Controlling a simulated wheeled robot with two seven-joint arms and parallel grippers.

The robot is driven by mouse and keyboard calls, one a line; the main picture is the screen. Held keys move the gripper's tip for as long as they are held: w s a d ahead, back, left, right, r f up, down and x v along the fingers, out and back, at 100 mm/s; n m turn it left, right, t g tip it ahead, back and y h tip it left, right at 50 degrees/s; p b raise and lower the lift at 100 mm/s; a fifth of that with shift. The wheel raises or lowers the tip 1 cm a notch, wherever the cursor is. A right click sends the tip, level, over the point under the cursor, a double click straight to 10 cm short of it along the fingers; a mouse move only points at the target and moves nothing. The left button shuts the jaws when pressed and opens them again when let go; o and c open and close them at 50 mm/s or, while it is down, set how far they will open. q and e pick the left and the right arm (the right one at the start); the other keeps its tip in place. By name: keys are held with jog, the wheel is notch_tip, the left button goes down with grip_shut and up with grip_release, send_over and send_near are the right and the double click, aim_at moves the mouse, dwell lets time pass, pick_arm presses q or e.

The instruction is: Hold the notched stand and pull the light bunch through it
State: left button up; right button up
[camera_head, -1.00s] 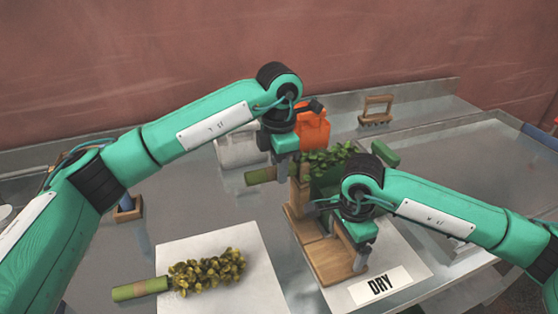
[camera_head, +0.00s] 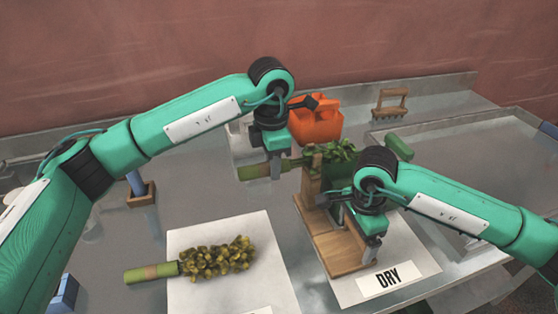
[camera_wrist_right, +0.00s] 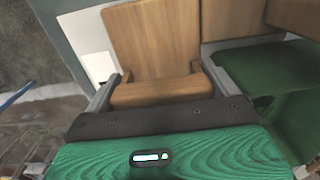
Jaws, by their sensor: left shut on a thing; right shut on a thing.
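The wooden notched stand (camera_head: 345,255) is on the white mat marked DRY, its post (camera_head: 312,190) upright. My right gripper (camera_head: 372,250) is shut on the wood at the base's right side; the wrist view shows wood (camera_wrist_right: 160,85) between its fingers. My left gripper (camera_head: 276,170) is shut on the green stem (camera_head: 253,173) of a leafy bunch (camera_head: 333,153), left of the post. The bunch lies across the post's top, leaves mostly to the right; the notch itself is hidden. A second, yellower bunch (camera_head: 218,258) lies on the left white mat (camera_head: 240,290).
An orange jug (camera_head: 316,122) stands behind the stand, with a pale container partly hidden behind my left arm. A wooden rack (camera_head: 390,104) stands at the back. A green piece (camera_wrist_right: 260,75) is beside the stand. A small wooden holder (camera_head: 141,194) is at left. A metal tray is at right.

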pick_arm(q)
jog(key=s+a, duration=0.3)
jog(key=a, duration=0.7)
jog(key=shift+s, duration=0.4)
dwell(0.9)
jog(key=shift+a, duration=0.15)
jog(key=shift+r, duration=0.1)
notch_tip(320, 180, up, 7)
jog(key=a, duration=0.2)
jog(key=shift+s, duration=0.4)
dwell(0.6)
pick_arm(e)
jog(key=o, duration=0.7)
